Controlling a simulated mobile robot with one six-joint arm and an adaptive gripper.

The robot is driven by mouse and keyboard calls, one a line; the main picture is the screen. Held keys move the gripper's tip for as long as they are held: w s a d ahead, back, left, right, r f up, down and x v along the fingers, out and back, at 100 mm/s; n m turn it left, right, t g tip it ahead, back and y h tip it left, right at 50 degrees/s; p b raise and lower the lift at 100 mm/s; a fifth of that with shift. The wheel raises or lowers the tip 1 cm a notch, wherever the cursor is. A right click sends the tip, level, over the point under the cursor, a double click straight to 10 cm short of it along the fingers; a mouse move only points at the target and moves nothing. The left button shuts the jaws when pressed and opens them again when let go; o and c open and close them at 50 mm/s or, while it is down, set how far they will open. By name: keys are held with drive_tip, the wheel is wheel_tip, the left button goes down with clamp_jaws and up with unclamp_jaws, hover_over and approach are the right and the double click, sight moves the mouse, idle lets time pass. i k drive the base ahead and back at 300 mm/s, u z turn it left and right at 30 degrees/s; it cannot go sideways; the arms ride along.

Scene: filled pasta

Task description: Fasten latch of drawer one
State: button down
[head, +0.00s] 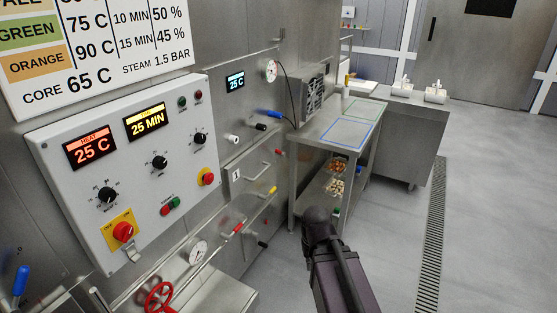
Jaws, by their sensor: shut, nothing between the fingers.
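The drawer marked 1 (248,181) is in the steel cabinet wall, right of the control box. Its front looks about flush with the wall. A bar handle (260,171) is on its front. A yellow-tipped lever (269,190) is near its lower right, and a red-tipped lever (237,228) is lower left of that. I cannot tell which small fitting is the latch or how it is set. A dark link of my arm rises from the bottom edge, right of the drawer. My gripper is not to be seen.
The control box (86,208) juts out at left, with a red valve wheel (160,297) below it. A blue-tipped lever (270,113) is above the drawer. A steel table (312,132) stands beyond. The floor (395,235) at right is clear.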

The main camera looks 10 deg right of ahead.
sight(278, 152)
drive_tip(key=u, duration=0.05)
drive_tip(key=i, duration=1)
drive_tip(key=z, duration=0.05)
